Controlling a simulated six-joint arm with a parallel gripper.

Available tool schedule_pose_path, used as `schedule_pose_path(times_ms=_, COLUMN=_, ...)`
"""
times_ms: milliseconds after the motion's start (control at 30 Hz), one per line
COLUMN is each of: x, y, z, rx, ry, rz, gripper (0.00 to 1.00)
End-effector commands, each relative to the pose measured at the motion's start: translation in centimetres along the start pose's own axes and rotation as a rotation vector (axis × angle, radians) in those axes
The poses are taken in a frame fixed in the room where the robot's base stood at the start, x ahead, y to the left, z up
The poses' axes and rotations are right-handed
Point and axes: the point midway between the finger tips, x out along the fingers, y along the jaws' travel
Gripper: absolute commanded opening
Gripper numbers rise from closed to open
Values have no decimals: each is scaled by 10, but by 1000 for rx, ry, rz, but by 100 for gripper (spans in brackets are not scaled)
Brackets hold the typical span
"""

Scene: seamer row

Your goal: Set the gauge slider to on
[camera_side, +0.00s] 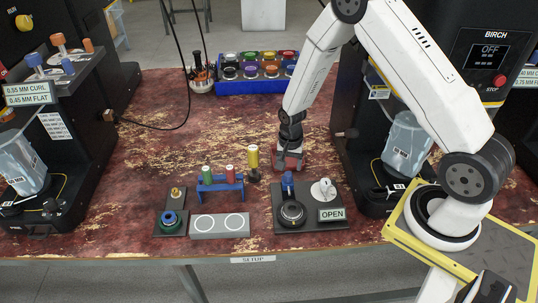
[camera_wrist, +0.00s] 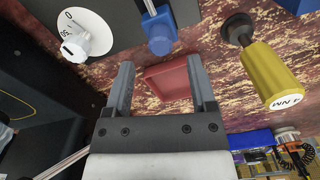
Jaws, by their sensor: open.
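No part in view is labelled as a gauge slider, so I cannot tell which one it is. A dark plate (camera_side: 335,224) at the front centre carries a blue knob (camera_side: 288,183), a black round part (camera_side: 292,212), a white dial (camera_side: 323,190) and an OPEN sign (camera_side: 331,214). In the wrist view the blue knob (camera_wrist: 160,38) is just beyond my fingertips, and the white dial (camera_wrist: 85,33) is at upper left. My gripper (camera_side: 289,165) is open and points down behind the plate. In the wrist view its fingers (camera_wrist: 160,63) stand either side of a red square piece (camera_wrist: 170,84), with no visible grip on it.
A yellow cylinder (camera_side: 253,159) stands left of my gripper. A blue rack (camera_side: 220,185) holds red and green cylinders, behind a grey block with two white circles (camera_side: 219,225). A blue tray of coloured jars (camera_side: 258,86) is at the back. The right-hand machine's screen (camera_side: 488,52) reads OFF.

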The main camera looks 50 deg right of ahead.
Motion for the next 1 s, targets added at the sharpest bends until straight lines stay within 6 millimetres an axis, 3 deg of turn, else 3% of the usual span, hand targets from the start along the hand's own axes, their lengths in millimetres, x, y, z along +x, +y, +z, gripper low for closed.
schedule_pose_path(times_ms=400, x=42, y=0, z=0, rx=0, ry=-1, rz=1, gripper=72)
schedule_pose_path(times_ms=900, x=51, y=0, z=0, rx=0, ry=1, rz=-1, gripper=72)
schedule_pose_path(times_ms=933, x=51, y=0, z=0, rx=0, ry=1, rz=-1, gripper=69)
schedule_pose_path(times_ms=1000, x=51, y=0, z=0, rx=0, ry=1, rz=-1, gripper=47)
